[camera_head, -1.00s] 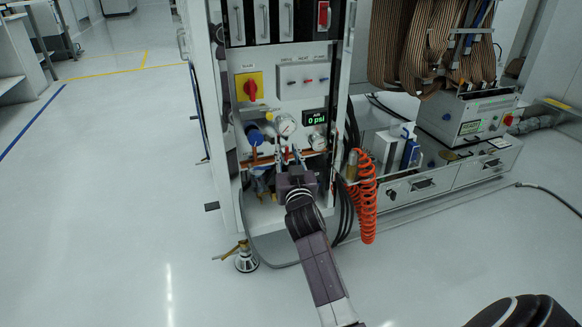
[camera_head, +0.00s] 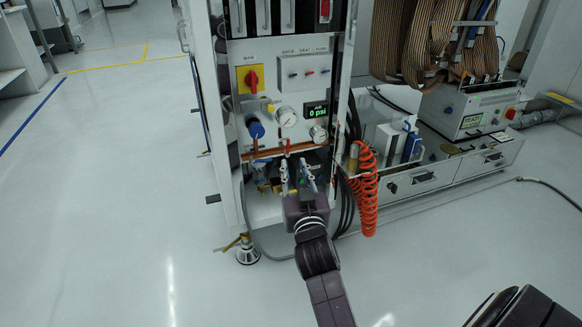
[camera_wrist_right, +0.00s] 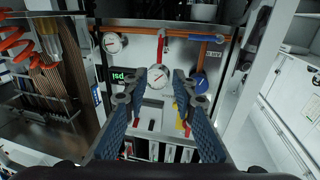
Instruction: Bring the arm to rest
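My right gripper (camera_head: 298,170) points at the lower front of the open cabinet (camera_head: 226,130). Its two fingers stand apart in the right wrist view (camera_wrist_right: 160,82), with nothing between them. It sits below the orange pipe (camera_head: 320,146) and the pressure gauge (camera_head: 286,116), which are in the clear. I cannot tell exactly how far the fingertips are from the pipe, but no contact shows. The pressure display (camera_head: 316,112) reads 0 psi. My left gripper is not in view.
A red rotary switch (camera_head: 252,78) on a yellow plate and a blue regulator knob (camera_head: 255,129) are on the cabinet panel. An orange coiled hose (camera_head: 363,195) hangs right of the gripper. A drawer unit (camera_head: 430,178) stands farther right. The floor (camera_head: 130,200) at left is clear.

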